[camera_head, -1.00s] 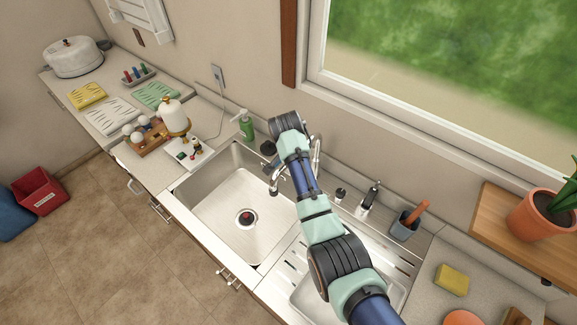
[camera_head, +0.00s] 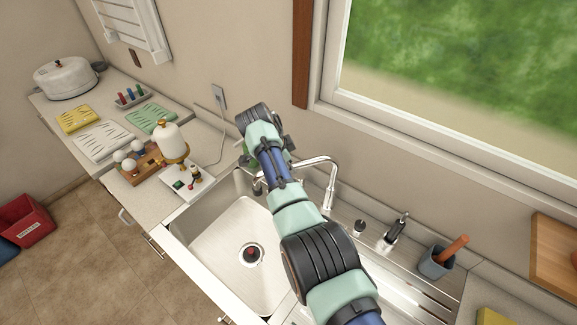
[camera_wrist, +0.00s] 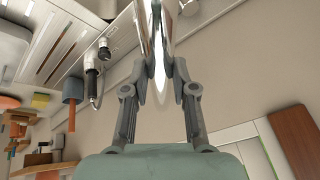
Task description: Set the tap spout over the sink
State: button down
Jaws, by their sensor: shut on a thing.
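The chrome tap spout (camera_head: 316,161) rises from its base behind the sink and arches left until my arm hides it. The steel sink (camera_head: 228,240) lies below and in front, with its drain in view. My gripper is mostly hidden by my wrist in the head view. In the wrist view my gripper (camera_wrist: 158,77) has its two grey fingers closed on either side of the shiny spout (camera_wrist: 160,40). The spout's outlet end is not clear to see, so I cannot tell exactly where it sits over the basin.
A black-handled fixture (camera_head: 394,232) and a grey cup with an orange-handled tool (camera_head: 436,262) stand right of the tap. A green bottle (camera_head: 241,148) is partly behind my wrist. A white tray (camera_head: 187,182) and a kettle-like white vessel (camera_head: 168,140) stand left. The window is behind.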

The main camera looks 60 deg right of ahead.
dwell(0.4)
jog(key=c, duration=0.9)
grip_release()
jog(key=shift+s, duration=0.1)
jog(key=shift+c, duration=0.2)
jog(key=v, duration=1.2)
